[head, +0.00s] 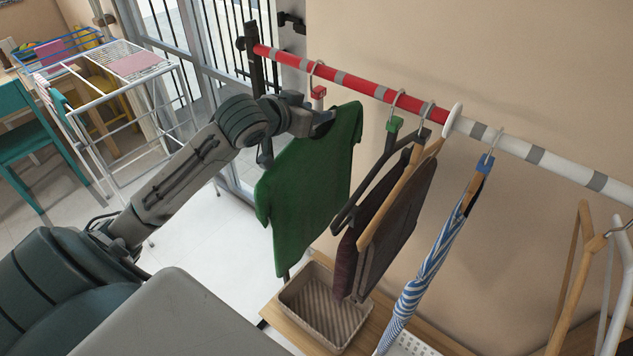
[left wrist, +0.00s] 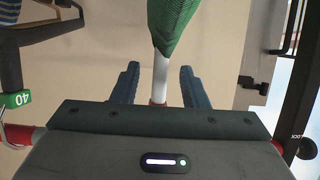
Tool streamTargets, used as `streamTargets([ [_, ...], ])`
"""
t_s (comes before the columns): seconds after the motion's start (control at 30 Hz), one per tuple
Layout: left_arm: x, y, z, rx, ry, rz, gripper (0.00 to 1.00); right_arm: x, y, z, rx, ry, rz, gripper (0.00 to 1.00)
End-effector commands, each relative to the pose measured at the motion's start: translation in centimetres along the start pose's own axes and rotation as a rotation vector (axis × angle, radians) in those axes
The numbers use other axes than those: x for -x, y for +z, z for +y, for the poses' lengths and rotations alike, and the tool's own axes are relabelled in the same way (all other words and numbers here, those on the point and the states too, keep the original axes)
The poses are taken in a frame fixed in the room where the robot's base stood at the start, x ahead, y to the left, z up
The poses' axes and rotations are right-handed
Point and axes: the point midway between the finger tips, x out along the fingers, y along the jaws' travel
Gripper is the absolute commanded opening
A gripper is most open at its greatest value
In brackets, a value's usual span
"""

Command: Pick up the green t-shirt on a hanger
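The green t-shirt (head: 308,170) hangs from the rail in the head view, on a hanger with a silver hook and a red clip (head: 319,92). My left gripper (head: 322,124) is at the top of the shirt, below the rail. In the left wrist view, the white hanger part (left wrist: 160,78) stands between the two dark fingers of my left gripper (left wrist: 161,82), with gaps on both sides. The fingers are open and apart from it. Part of the green shirt (left wrist: 172,22) shows just beyond them. My right gripper is not in view.
The red, grey and white rail (head: 386,94) runs along the wall. Dark garments (head: 392,225) and a blue-striped item (head: 428,270) hang to the right of the shirt. A woven basket (head: 322,322) stands below. A white drying rack (head: 130,95) is at the left.

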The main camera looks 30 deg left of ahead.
Motion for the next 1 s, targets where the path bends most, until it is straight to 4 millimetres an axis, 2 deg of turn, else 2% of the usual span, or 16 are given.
streamTargets([
  [0.2, -1.7, -0.1, 0.0, 0.002, 0.000, 0.001, 0.40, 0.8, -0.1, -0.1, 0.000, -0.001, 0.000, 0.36],
  [0.5, -2.0, 0.0, 0.0, -0.001, 0.000, 0.001, 0.40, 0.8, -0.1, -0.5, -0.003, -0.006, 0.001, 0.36],
  [0.53, -2.0, 0.0, 0.0, -0.001, 0.000, 0.001, 0.38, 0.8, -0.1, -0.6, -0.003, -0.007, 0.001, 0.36],
  [0.73, -2.0, 0.0, 0.0, -0.001, 0.000, 0.001, 0.00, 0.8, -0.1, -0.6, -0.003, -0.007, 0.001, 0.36],
  [1.0, -2.0, -0.1, 0.0, -0.001, 0.000, 0.002, 0.00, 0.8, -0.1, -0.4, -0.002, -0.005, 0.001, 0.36],
])
